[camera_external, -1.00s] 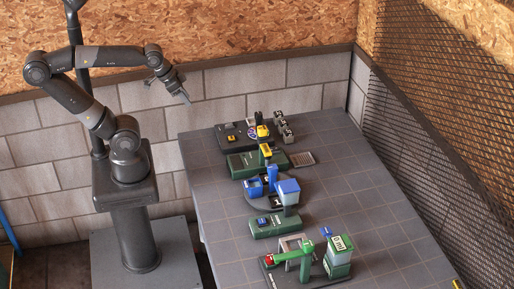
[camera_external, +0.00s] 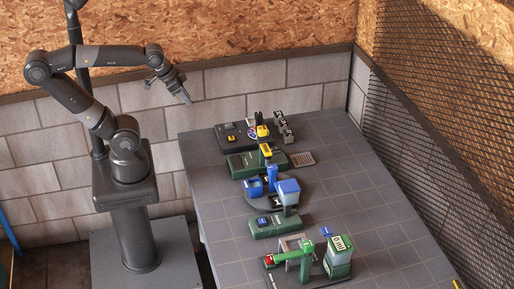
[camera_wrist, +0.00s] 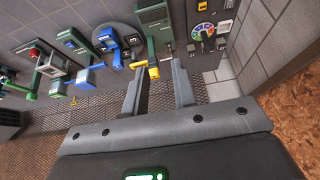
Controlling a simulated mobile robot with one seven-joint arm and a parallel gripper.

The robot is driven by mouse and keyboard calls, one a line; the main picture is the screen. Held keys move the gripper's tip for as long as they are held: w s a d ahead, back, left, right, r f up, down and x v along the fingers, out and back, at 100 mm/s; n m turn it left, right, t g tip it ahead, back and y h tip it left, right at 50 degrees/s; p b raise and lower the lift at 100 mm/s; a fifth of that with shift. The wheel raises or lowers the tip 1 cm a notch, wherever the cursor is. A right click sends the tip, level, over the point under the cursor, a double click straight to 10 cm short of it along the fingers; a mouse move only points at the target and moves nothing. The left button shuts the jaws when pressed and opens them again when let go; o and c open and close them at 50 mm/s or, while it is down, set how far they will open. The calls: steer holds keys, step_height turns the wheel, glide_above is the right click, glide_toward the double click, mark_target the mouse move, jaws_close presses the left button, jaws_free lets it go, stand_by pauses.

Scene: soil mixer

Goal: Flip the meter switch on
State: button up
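My gripper (camera_external: 187,99) hangs in the air left of the table's far edge, pointing down, apart from everything. In the wrist view its two fingers (camera_wrist: 161,72) are spread with nothing between them. A green and white box with an "ml" display (camera_external: 340,246), which looks like the meter, stands at the near end of the table. A small blue part (camera_external: 326,231) sits at its upper left; I cannot tell if it is the switch or its position. A green arm-like unit with a red part (camera_external: 290,255) stands just left of the box.
The table (camera_external: 385,225) is clear along its right side. A black panel with a coloured dial (camera_external: 240,137), a green unit with a yellow part (camera_external: 247,165), a blue unit (camera_external: 288,190) and a low green box (camera_external: 274,226) line it. A mesh wall (camera_external: 430,150) borders the right.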

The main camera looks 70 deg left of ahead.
steer(key=shift+w, duration=0.45)
steer(key=shift+c, duration=0.6)
steer(key=shift+g, duration=0.5)
steer(key=w, duration=0.8)
steer(key=shift+w+f, duration=0.1)
steer(key=shift+w, duration=0.1)
jaws_close()
steer(key=w+f+g, duration=0.1)
steer(key=w+f, duration=0.6)
steer(key=w, duration=0.4)
steer(key=w+f+g, duration=0.1)
steer(key=w+f, duration=0.6)
steer(key=w, duration=0.3)
steer(key=shift+w, duration=0.35)
steer(key=shift+f, duration=0.1)
